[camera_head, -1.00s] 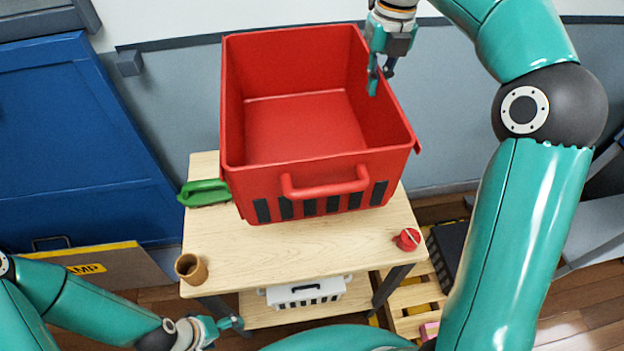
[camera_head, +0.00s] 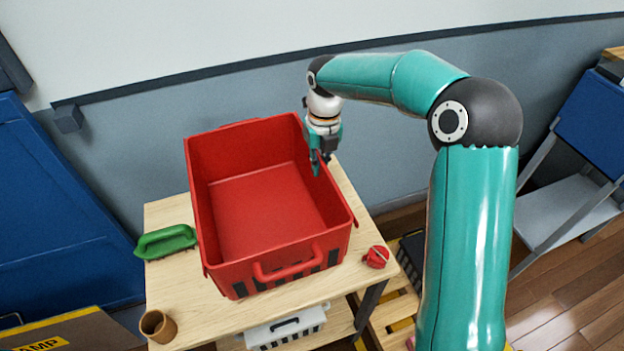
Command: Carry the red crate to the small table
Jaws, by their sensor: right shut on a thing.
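The red crate (camera_head: 265,212) is open-topped and empty, with a handle and dark slots on its near side. It is upright at or just above the top of the light wooden table (camera_head: 205,305); I cannot tell whether it touches. My right gripper (camera_head: 320,162) points down at the crate's right wall near the far corner and is shut on that wall. Its inner finger shows inside the crate; the outer one is partly hidden. My left gripper is out of view.
On the table, a green brush-like thing (camera_head: 166,241) lies left of the crate, a brown cup (camera_head: 157,326) stands front left, and a small red round thing (camera_head: 376,257) lies at right. A white crate (camera_head: 285,329) is on the lower shelf. A wall runs behind.

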